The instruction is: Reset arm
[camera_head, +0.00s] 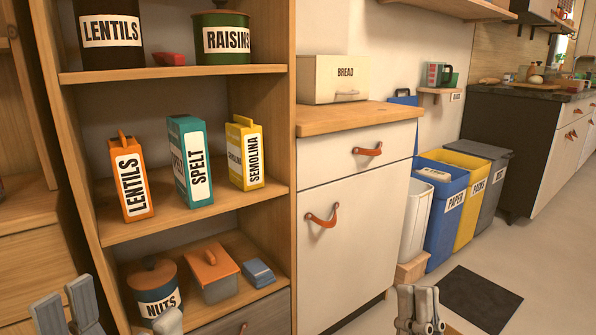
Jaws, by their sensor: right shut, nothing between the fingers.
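My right gripper (420,308) is at the bottom edge, right of centre, in the head view. Its fingers are together with nothing between them, in front of the floor beside the white cabinet. My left gripper (68,306) is at the bottom left corner, with its grey fingers spread and much of it cut off by the frame. It is in front of the lower left of the pantry shelf (275,195). A pale grey rounded piece (168,321) shows in front of the nuts jar (155,287); I cannot tell if it is mine.
Lentils (131,176), spelt (190,162) and semolina (245,154) boxes stand on the middle shelf. A bread box (334,80) sits on the white cabinet (353,220). Blue (443,218), yellow and grey bins stand behind a dark mat (478,298). The floor at right is clear.

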